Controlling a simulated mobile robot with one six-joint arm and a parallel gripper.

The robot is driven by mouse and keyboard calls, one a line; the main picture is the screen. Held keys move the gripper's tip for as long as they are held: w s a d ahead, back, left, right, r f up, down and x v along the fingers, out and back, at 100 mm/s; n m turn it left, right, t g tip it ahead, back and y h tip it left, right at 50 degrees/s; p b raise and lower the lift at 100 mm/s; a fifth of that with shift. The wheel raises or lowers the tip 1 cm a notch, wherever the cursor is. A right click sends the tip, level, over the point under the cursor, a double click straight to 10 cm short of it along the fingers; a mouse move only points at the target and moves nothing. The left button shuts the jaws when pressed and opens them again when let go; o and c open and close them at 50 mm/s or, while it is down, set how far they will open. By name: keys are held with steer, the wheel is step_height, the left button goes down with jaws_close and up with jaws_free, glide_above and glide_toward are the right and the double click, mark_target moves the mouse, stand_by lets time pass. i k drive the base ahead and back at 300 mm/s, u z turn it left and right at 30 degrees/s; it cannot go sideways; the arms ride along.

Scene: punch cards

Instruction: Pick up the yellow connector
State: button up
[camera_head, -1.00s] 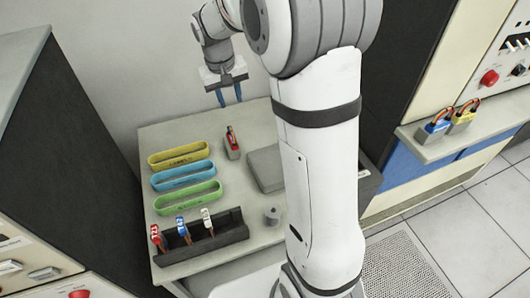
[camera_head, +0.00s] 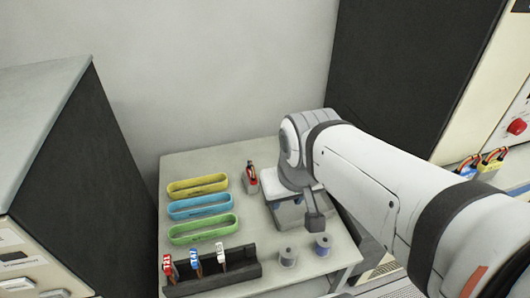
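The yellow connector (camera_head: 490,165) sits on a ledge at the right edge of the camera_head view, with orange-red wires on top. A blue connector (camera_head: 466,168) stands just left of it. My arm comes from the lower right and reaches over the table. My gripper (camera_head: 287,202) is low over the table's right part, far left of the yellow connector. The wrist partly hides it, and small blue finger parts show. I cannot tell how wide it is.
The table (camera_head: 185,158) holds yellow (camera_head: 197,186), blue (camera_head: 200,206) and green (camera_head: 203,229) trays. A black rack (camera_head: 243,272) holds three small tagged items. A red-topped connector (camera_head: 251,178) and two spools, one grey (camera_head: 288,257) and one bluish (camera_head: 323,245), stand nearby.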

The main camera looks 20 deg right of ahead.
mark_target(488, 168)
steer(key=z, duration=2)
steer(key=k, duration=0.5)
steer(key=i, duration=0.5)
steer(key=z, duration=0.15)
